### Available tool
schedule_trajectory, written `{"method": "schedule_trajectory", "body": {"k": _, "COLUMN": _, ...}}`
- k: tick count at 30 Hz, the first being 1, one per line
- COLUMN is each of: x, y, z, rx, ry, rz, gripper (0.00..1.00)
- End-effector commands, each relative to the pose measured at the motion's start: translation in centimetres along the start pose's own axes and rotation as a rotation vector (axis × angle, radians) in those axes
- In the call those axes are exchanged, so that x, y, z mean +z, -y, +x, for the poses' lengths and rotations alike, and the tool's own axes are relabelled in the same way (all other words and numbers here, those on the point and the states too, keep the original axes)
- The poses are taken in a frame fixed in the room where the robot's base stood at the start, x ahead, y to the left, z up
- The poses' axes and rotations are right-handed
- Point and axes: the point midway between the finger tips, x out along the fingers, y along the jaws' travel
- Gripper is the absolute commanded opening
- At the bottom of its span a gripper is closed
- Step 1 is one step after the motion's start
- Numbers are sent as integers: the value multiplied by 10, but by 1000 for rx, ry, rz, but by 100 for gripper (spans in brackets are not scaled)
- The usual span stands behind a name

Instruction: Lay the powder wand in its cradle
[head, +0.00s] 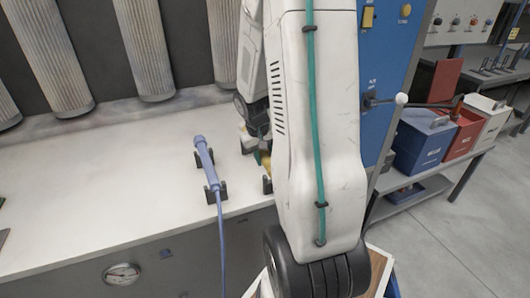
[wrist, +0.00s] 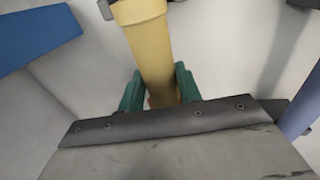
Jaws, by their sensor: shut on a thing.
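A yellow wand (wrist: 150,50) runs between the green fingertips of my gripper (wrist: 158,88) in the wrist view, and the gripper is shut on it. In the head view only a small yellow part (head: 266,160) shows; my arm hides the rest. A dark cradle fork (head: 267,185) stands just in front of that part, on the bench. Dark bits of a holder (wrist: 106,9) show beside the wand at the top of the wrist view. I cannot tell whether the wand rests in the cradle or is held just above it.
A lavender wand (head: 205,155) with a cable lies in another pair of dark forks to the left on the white bench (head: 110,190). A blue cabinet (head: 378,70) stands right of my arm.

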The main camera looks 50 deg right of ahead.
Motion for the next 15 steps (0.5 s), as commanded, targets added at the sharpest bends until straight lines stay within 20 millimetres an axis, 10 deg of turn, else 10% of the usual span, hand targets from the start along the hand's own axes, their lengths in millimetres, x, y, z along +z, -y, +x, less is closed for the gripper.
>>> {"method": "schedule_trajectory", "body": {"k": 14, "x": 0, "y": 0, "z": 0, "rx": 0, "ry": -1, "rz": 0, "gripper": 7}}
{"method": "schedule_trajectory", "body": {"k": 15, "x": 0, "y": 0, "z": 0, "rx": 0, "ry": -1, "rz": 0, "gripper": 45}}
